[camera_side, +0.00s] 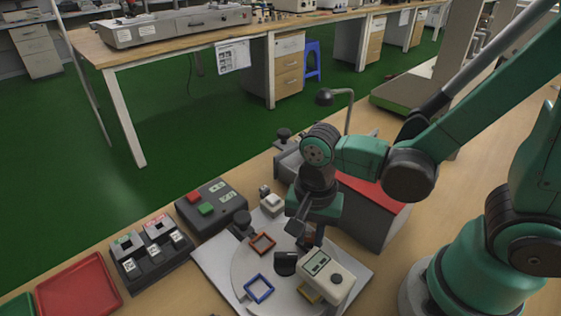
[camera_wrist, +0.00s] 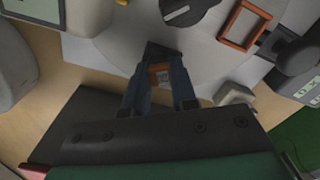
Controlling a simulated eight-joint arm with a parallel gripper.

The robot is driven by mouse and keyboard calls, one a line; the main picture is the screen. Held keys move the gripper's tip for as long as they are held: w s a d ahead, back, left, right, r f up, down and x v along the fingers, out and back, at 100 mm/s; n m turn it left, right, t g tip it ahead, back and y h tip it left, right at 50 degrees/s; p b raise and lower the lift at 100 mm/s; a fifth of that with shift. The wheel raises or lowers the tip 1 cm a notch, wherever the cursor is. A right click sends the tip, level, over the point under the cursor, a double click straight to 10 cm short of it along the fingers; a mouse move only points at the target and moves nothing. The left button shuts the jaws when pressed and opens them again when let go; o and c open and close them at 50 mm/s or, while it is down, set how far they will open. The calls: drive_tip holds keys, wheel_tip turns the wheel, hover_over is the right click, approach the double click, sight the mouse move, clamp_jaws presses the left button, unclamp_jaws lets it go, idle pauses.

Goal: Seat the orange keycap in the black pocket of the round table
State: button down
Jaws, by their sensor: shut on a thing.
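My gripper (camera_wrist: 160,84) is shut on the orange keycap (camera_wrist: 158,69), which shows as a small orange patch between the two dark fingers in the wrist view. A dark patch that looks like the black pocket (camera_wrist: 160,50) lies right at the fingertips, partly covered by them. The round table (camera_side: 244,269) is a grey disc on a pale base plate. In the side view my gripper (camera_side: 311,238) points down at the disc's far right part, with a bit of orange-red between its fingers. Whether the keycap touches the pocket or hangs just above it I cannot tell.
On the disc are an orange frame (camera_side: 262,244), a blue frame (camera_side: 259,288) and a partly hidden yellow frame (camera_side: 308,293).

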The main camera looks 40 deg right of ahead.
sight(310, 234)
drive_tip(key=c, duration=0.6)
unclamp_jaws()
drive_tip(key=shift+r, duration=3)
drive_tip(key=shift+w+d+r+n+t, duration=0.75)
drive_tip(key=shift+d+n+t, duration=0.4)
drive_tip(key=shift+n, duration=0.85)
drive_tip(key=shift+w+d+r+n+t, duration=0.75)
drive_tip(key=shift+d+n+t, duration=0.4)
drive_tip(key=shift+n, duration=0.85)
drive_tip(key=shift+w+d+r+n+t, duration=0.6)
drive_tip(key=shift+d+r+n+t, duration=0.5)
drive_tip(key=shift+n, duration=0.9)
